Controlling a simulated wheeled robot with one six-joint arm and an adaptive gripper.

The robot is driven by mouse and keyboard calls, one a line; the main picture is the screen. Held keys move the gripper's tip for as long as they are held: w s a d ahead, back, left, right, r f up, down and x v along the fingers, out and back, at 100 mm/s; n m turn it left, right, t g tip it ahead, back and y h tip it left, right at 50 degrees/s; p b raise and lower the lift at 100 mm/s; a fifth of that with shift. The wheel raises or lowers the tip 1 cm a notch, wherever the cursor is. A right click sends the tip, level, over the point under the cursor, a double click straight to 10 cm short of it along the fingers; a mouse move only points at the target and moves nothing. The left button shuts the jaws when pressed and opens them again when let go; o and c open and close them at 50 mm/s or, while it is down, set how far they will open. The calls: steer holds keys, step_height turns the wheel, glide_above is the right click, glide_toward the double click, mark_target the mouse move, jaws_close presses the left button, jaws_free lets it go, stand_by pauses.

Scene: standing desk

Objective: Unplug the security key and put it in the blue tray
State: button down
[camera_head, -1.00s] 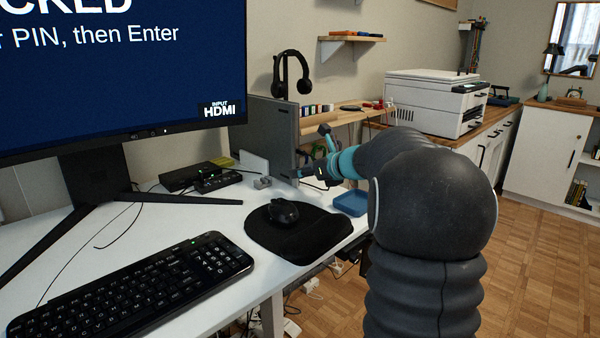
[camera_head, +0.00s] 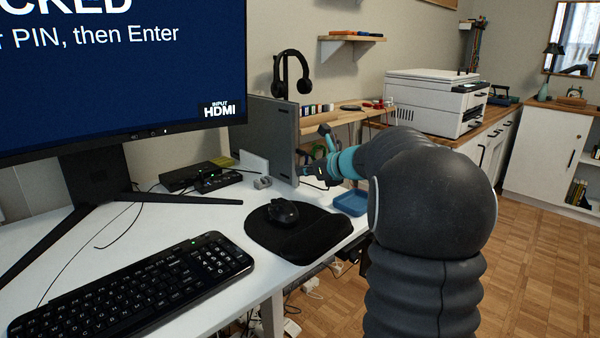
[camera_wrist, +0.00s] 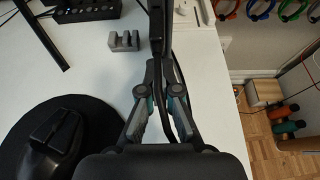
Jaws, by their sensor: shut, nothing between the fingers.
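My gripper (camera_head: 310,172) is in front of the near edge of an upright grey computer case (camera_head: 272,140), at the right side of the desk. In the wrist view my gripper (camera_wrist: 161,68) has its fingers together, with nothing visible between them. The narrow dark top of the case (camera_wrist: 160,18) lies just beyond the fingertips; I cannot tell whether they touch. I cannot make out the security key in either view; the fingers cover part of the case's edge. The blue tray (camera_head: 350,203) sits on the desk's right edge, below and right of my gripper, and looks empty.
A black mouse (camera_head: 283,211) rests on a black mat (camera_head: 300,240). A small grey slotted block (camera_wrist: 124,41) stands left of the case. A black hub (camera_head: 215,181), keyboard (camera_head: 130,290) and monitor (camera_head: 110,70) are further left. A dark cable (camera_wrist: 183,85) passes beside the fingers.

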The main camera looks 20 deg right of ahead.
steer(key=shift+s, duration=0.15)
steer(key=shift+s+d+b, duration=0.15)
steer(key=shift+s+d, duration=0.2)
steer(key=shift+s, duration=0.55)
steer(key=shift+s+d+b, duration=0.1)
steer(key=shift+s+d, duration=0.2)
steer(key=shift+s, duration=0.6)
steer(key=shift+s+d+b, duration=0.15)
steer(key=shift+s+d, duration=0.2)
steer(key=shift+s, duration=0.55)
steer(key=shift+s+d, duration=0.3)
steer(key=shift+s, duration=0.55)
steer(key=shift+s+d, duration=0.3)
steer(key=shift+s, duration=0.5)
steer(key=shift+a, duration=0.1)
